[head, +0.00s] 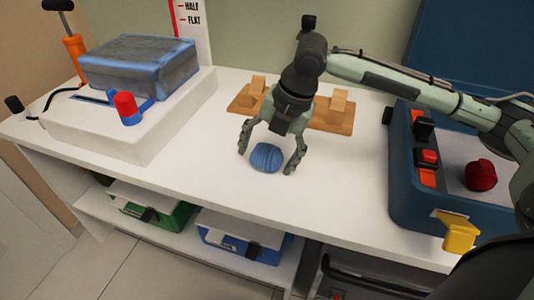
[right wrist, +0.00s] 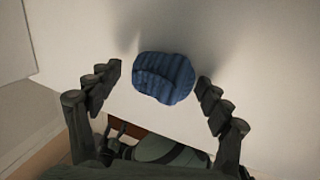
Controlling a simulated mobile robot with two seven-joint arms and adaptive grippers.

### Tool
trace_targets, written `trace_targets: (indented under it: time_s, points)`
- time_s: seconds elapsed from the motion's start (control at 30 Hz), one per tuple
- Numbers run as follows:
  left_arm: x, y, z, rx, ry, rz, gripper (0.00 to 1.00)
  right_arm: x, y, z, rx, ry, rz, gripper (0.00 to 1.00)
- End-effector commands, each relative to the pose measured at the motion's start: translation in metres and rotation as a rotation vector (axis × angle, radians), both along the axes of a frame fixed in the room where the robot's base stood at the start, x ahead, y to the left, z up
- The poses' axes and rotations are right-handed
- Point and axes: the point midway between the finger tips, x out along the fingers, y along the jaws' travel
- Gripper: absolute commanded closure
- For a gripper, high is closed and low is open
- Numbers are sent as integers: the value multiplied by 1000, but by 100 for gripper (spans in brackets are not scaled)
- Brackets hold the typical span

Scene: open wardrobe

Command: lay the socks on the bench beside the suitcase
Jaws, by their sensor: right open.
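The socks are a blue, ribbed, rolled-up bundle (head: 266,157) on the white bench top (head: 200,185), left of the open blue suitcase (head: 403,190). My right gripper (head: 270,160) is open, with one finger on each side of the socks. In the right wrist view the socks (right wrist: 165,78) lie between and slightly beyond the spread fingertips (right wrist: 158,82), with gaps on both sides. They appear to rest on the bench, and no finger visibly touches them.
A dark red ball-like bundle (head: 481,175) lies inside the suitcase. A wooden block fixture (head: 334,117) stands behind my gripper. A white box with a blue-grey block (head: 140,66) is at the left. Green (head: 150,212) and blue (head: 240,238) bins sit on the lower shelf. Bench space left of the socks is clear.

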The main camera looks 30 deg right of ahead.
Motion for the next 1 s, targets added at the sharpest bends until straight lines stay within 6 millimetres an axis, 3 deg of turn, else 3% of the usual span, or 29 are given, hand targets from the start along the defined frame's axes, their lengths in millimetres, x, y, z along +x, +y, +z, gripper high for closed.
trace_targets:
  time_s: [0.27, 0.6, 0.8, 1.0]
  points:
    - [2, 0, 2, -2, -7, -1, 17, -6, -7, 34, -2, -4, -1, 22]
    - [0, -1, -27, -15, 9, -2, 17, -21, -19, 100, 0, -3, -1, 22]
    - [-1, -2, -33, -19, 11, -2, 17, -25, -23, 116, 0, 0, -1, 22]
    - [-1, -2, -35, -20, 12, -1, 17, -26, -23, 118, 0, 0, -1, 22]
